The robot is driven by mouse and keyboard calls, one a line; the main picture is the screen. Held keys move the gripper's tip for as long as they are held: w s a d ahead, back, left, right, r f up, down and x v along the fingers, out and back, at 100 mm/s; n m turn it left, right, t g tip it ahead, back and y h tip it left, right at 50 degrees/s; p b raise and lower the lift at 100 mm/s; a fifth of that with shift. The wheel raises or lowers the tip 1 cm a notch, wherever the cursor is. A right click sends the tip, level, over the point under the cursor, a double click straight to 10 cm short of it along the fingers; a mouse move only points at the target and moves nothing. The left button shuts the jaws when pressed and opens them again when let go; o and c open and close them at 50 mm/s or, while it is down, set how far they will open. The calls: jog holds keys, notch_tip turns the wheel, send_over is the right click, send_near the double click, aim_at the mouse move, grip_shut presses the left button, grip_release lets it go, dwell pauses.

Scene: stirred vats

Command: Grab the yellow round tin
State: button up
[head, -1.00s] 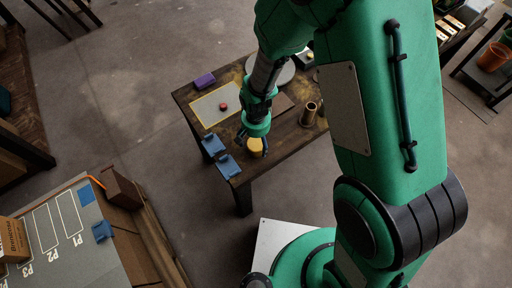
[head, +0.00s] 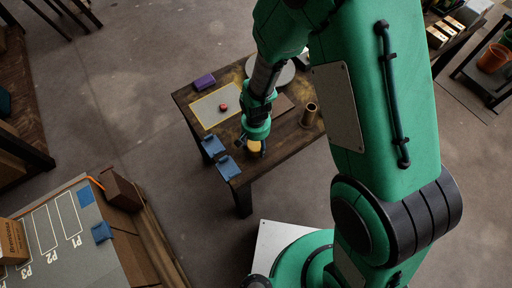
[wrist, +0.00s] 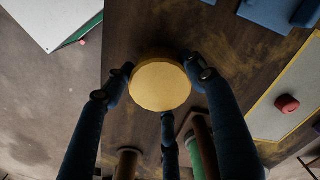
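The yellow round tin (head: 254,147) stands near the front edge of the dark wooden table. In the wrist view its flat round top (wrist: 160,86) faces me, in the middle. My gripper (head: 253,150) is over the tin, with its dark blue fingers spread around it. In the wrist view my gripper (wrist: 161,82) has one finger left of the tin, one right and one below it in the picture. The fingertips are close to the tin's rim; I cannot make out firm contact. The lower part of the tin is hidden.
The table (head: 285,150) also bears blue holders (head: 228,167), a grey yellow-edged mat (head: 208,108) with a red round thing (head: 223,107), a purple block (head: 204,81) and a brown cylinder (head: 309,114). A bench with marked lanes (head: 50,240) stands at lower left.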

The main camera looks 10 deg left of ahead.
aim_at(256, 144)
jog(key=shift+c, duration=0.9)
jog(key=shift+r+p, duration=0.35)
jog(key=shift+r, duration=0.55)
notch_tip(256, 144, up, 2)
jog(key=shift+s+d+r+p, duration=0.1)
jog(key=shift+s+p, duration=0.05)
jog(key=shift+p, duration=0.25)
jog(key=s+d+p, duration=0.1)
jog(key=s+d, duration=0.3)
jog(key=s, duration=0.2)
jog(key=s+d+r+p, duration=0.1)
jog(key=s+d, duration=0.3)
jog(key=s, duration=0.3)
jog(key=shift+d, duration=0.2)
